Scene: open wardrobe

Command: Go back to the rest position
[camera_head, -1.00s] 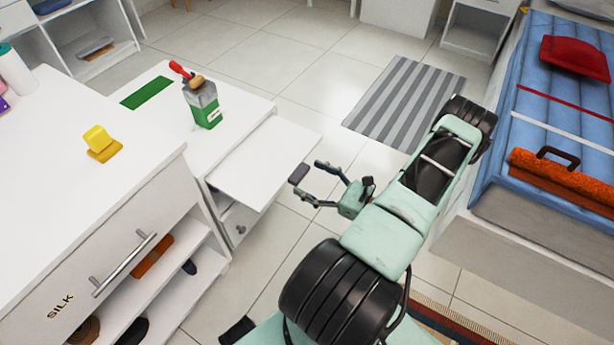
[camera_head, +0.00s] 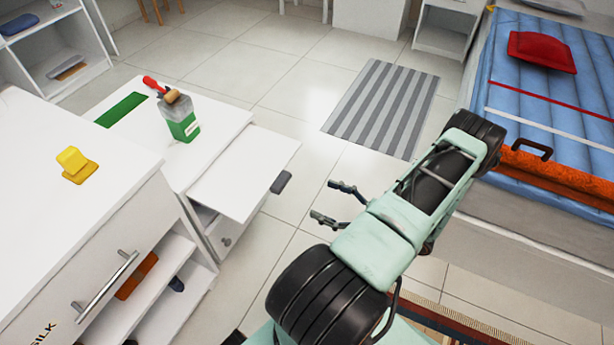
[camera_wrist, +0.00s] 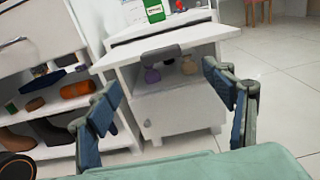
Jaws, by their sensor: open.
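My gripper (camera_head: 331,202) is open and empty over the floor, to the right of the small white cabinet, in the head view. The wrist view shows its two fingers (camera_wrist: 166,108) spread apart, with the cabinet between and beyond them. A pulled-out white board or drawer (camera_head: 245,172) juts from the cabinet, with a dark grey handle (camera_head: 281,182) at its end. The handle also shows in the wrist view (camera_wrist: 160,54), apart from the fingers. Below the board, small objects (camera_wrist: 188,66) show inside the cabinet.
A white dresser (camera_head: 100,225) with a yellow item (camera_head: 74,163) stands at left. A bottle (camera_head: 181,118) and a green mat (camera_head: 121,109) are on the cabinet. A blue bed (camera_head: 545,95) is at right, near my arm. A striped rug (camera_head: 382,108) lies on open floor.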

